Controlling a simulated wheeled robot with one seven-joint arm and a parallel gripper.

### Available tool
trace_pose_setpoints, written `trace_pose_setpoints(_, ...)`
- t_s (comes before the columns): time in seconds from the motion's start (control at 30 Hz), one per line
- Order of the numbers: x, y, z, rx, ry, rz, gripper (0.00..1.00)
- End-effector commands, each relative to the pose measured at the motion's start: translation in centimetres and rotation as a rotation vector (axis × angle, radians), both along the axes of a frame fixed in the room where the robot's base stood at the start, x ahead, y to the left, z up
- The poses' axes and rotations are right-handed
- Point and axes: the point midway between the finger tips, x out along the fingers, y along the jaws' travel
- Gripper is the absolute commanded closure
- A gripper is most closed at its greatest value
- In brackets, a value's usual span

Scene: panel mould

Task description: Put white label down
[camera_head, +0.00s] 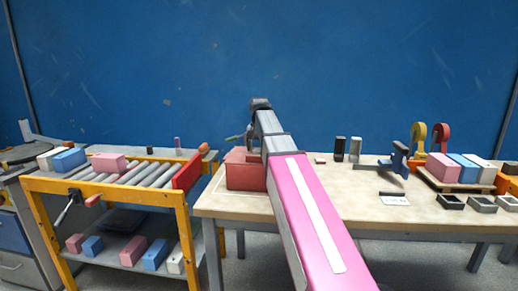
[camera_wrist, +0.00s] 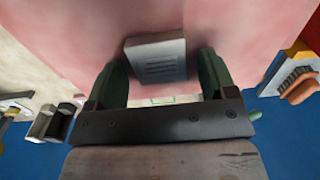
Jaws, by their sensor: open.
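A white label (camera_wrist: 155,56) with several dark printed lines lies against a broad pink-red surface (camera_wrist: 235,30) in the wrist view. My gripper (camera_wrist: 160,62) has its two green fingers apart, one on either side of the label. I cannot tell whether a finger touches it. In the head view, my gripper is small and partly hidden by my arm, near a red box (camera_head: 245,172) on the table's left end. The label is not visible there.
The table (camera_head: 310,205) holds upright dark and pale blocks (camera_head: 347,150), a card (camera_head: 394,199) with a dark edge, a clamp-like tool (camera_head: 394,160) and a loaded tray (camera_head: 455,186) at right. A yellow roller cart (camera_head: 110,190) stands left. The table's middle is fairly clear.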

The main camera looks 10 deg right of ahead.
Motion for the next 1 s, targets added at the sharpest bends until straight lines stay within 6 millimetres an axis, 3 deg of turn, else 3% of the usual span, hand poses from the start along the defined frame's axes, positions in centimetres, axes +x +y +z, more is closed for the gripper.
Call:
trace_pose_setpoints(0.17,0.1,0.0,2.1,0.000,-0.002,0.000,0.22)
trace_pose_setpoints(0.6,0.1,0.0,9.9,0.000,-0.002,0.000,0.22)
trace_pose_setpoints(0.8,0.1,0.0,11.7,0.000,-0.001,0.000,0.22)
trace_pose_setpoints(1.0,0.0,0.0,12.1,0.000,0.000,0.000,0.22)
